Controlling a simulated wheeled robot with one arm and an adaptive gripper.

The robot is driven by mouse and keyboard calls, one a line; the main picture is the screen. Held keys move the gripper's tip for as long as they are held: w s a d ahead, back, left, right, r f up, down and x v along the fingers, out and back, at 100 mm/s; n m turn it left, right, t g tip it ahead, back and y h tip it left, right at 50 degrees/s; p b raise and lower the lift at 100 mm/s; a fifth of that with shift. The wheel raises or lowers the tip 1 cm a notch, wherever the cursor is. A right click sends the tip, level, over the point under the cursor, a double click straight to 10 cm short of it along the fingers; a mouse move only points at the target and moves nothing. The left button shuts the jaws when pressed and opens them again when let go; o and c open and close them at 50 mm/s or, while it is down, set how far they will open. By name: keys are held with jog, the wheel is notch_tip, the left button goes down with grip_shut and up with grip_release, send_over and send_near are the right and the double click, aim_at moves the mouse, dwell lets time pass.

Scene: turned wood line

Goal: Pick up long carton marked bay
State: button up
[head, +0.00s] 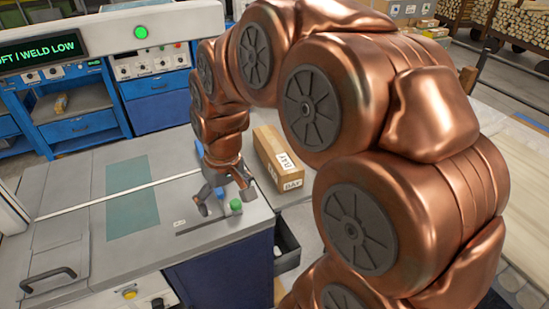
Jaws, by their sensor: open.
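The long carton marked BAY (273,155) is a brown box with white labels and a lighter strip along its top. It lies on the right of the grey worktop, its labelled end towards me. My gripper (222,209) is open and points down over the worktop, left of the carton and apart from it.
Small blue things (198,148) stand behind my wrist. The worktop (75,225) is mostly clear at left, with a teal panel (132,198) and a black handle (48,281). An open dark drawer (288,252) juts out below the carton. Blue cabinets (158,112) stand behind.

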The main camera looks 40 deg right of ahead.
jog(key=w+d+t, duration=0.1)
jog(key=w+d, duration=0.5)
jog(key=d, duration=0.1)
jog(key=m+t+h+b, duration=0.2)
jog(key=m, duration=0.1)
send_over(278, 148)
jog(key=a, duration=0.1)
jog(key=f, duration=0.4)
jog(key=shift+s+a, duration=0.15)
jog(key=shift+s, duration=0.25)
jog(key=shift+w+d+f, duration=0.2)
jog(key=shift+d+f, duration=0.05)
jog(key=shift+f, duration=0.25)
jog(key=shift+s+p+x, duration=0.2)
jog(key=shift+p+x, duration=0.25)
jog(key=shift+x, duration=0.65)
jog(key=shift+s+p+x, duration=0.15)
jog(key=shift+p+x, duration=0.25)
jog(key=shift+x, duration=0.7)
jog(key=shift+s+p+x, duration=0.2)
jog(key=shift+p+x, duration=0.25)
jog(key=shift+x, duration=0.7)
jog(key=shift+f, duration=0.15)
jog(key=shift+c, duration=0.3)
jog(key=c, duration=1.3)
jog(key=shift+c, duration=0.7)
